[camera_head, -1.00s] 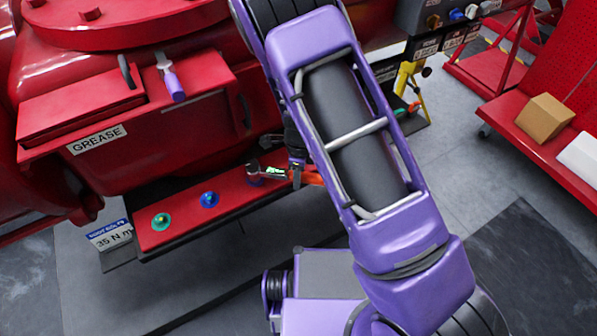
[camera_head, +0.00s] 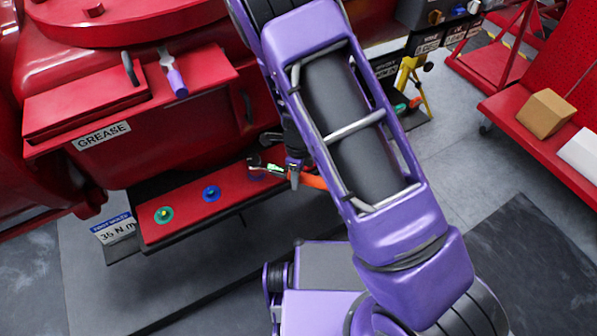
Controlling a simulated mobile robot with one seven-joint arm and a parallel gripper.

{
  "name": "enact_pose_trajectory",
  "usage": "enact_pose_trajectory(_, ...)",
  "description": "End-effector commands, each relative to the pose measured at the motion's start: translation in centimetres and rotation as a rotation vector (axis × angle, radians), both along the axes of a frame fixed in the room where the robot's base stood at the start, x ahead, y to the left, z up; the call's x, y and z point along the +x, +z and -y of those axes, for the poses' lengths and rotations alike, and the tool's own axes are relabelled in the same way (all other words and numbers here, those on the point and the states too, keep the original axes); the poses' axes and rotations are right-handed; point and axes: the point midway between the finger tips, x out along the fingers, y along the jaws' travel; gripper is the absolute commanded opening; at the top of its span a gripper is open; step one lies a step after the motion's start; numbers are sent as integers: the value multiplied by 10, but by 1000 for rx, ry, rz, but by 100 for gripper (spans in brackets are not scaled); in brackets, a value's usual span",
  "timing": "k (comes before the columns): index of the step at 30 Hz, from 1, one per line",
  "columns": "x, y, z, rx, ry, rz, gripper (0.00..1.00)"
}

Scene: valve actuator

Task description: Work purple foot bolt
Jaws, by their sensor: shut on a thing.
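My gripper (camera_head: 293,178) is shut on an orange-handled wrench (camera_head: 315,182) over the right end of the red foot plate (camera_head: 232,195). The wrench points left, and its head (camera_head: 255,161) is at the dark purple foot bolt (camera_head: 257,174). That bolt is small and partly covered, so I cannot tell how the head sits on it. A blue bolt (camera_head: 211,193) and a green bolt (camera_head: 163,214) stand further left on the same plate. A small green part shows by the wrench near my gripper.
A sign (camera_head: 116,229) reading 35 N m is at the plate's left end. Above is the red grease box (camera_head: 90,105), with a purple-handled tool (camera_head: 175,78) on top. My arm crosses the middle. A red shelf (camera_head: 525,122) with boxes stands right.

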Motion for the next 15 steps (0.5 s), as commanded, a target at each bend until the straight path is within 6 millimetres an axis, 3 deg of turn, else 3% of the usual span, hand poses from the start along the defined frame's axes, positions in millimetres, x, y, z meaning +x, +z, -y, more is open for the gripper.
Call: enact_pose_trajectory(15, -6, 1, -3, 2, -54, 2, 0)
